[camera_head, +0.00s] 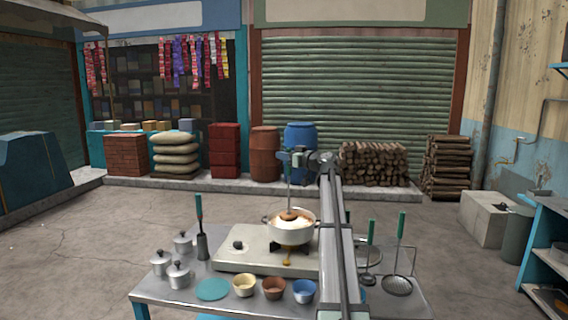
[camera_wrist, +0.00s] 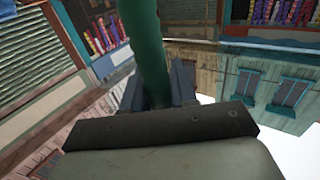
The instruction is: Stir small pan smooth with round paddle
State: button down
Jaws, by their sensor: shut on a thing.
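The small pan (camera_head: 293,234) is pale and stands on the stove's burner. Creamy white contents with a brown patch show inside it. The round paddle (camera_head: 289,215) has its brown head in the pan's contents, left of the middle, with its shaft rising nearly upright. My gripper (camera_head: 291,157) is above the pan, shut on the paddle's upper handle. In the wrist view the green handle (camera_wrist: 143,40) runs up between the jaws (camera_wrist: 158,88). The underside of the paddle head is hidden in the contents.
The stove (camera_head: 240,262) sits on a metal table. Several lidded pots (camera_head: 178,276) stand at left, beside a green-handled tool (camera_head: 202,240). Cream (camera_head: 244,286), brown (camera_head: 274,289) and blue (camera_head: 304,292) bowls line the front. A skimmer (camera_head: 398,285) and ladle (camera_head: 367,279) are at right.

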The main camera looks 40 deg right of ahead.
jog(key=w+d, duration=0.4)
jog(key=d, duration=0.1)
notch_tip(320, 180, down, 7)
jog(key=shift+a, duration=0.15)
dwell(0.9)
jog(key=shift+w+f, duration=0.1)
jog(key=shift+w, duration=0.05)
dwell(0.3)
